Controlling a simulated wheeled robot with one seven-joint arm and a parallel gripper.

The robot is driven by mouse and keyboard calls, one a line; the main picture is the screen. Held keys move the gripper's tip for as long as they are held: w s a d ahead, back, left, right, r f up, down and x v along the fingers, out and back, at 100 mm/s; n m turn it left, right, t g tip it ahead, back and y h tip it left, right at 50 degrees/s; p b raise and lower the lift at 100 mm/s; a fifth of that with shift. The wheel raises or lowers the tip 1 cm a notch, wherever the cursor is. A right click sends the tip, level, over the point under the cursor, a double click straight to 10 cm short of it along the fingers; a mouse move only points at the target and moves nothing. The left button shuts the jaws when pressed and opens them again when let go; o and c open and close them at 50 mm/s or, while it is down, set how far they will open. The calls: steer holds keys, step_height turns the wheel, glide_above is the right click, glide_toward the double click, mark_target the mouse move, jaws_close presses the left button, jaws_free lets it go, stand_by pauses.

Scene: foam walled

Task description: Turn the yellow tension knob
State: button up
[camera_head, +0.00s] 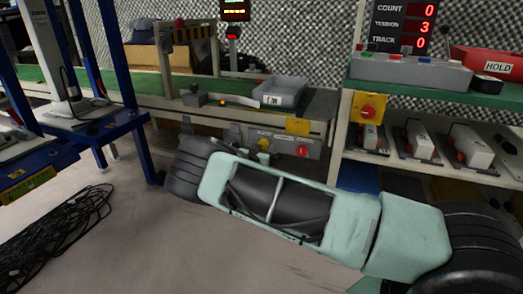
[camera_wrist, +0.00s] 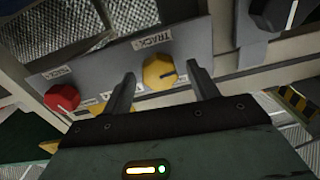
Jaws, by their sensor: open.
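The yellow knob (camera_wrist: 159,71) with a dark pointer line sits on a grey control panel, beside a small label I cannot read surely. In the wrist view my gripper (camera_wrist: 161,74) is open, one finger on each side of this knob. Both fingers appear apart from it; how deep they reach is unclear. In the head view the yellow knob (camera_head: 264,144) shows on the panel under the bench, left of a red knob (camera_head: 302,150). The gripper itself is not clear there, behind my arm. The display (camera_head: 403,27) reads COUNT 0, TENSION 3, TRACK 0.
The red knob (camera_wrist: 62,97) is left of the yellow one in the wrist view. A dark knob (camera_wrist: 272,14) is at upper right. A grey bin (camera_head: 280,91) stands on the bench above the panel. Black cables (camera_head: 62,235) lie on the floor beside a blue frame (camera_head: 130,90).

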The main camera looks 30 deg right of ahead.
steer(key=c, duration=1)
steer(key=m+p, duration=0.1)
steer(key=m, duration=0.2)
steer(key=shift+m, duration=0.4)
steer(key=m, duration=0.5)
steer(key=shift+m+p, duration=0.3)
steer(key=shift+p, duration=0.05)
steer(key=m, duration=0.4)
steer(key=shift+f+m+h, duration=0.1)
steer(key=shift+m+h, duration=0.2)
steer(key=shift+m, duration=1.9)
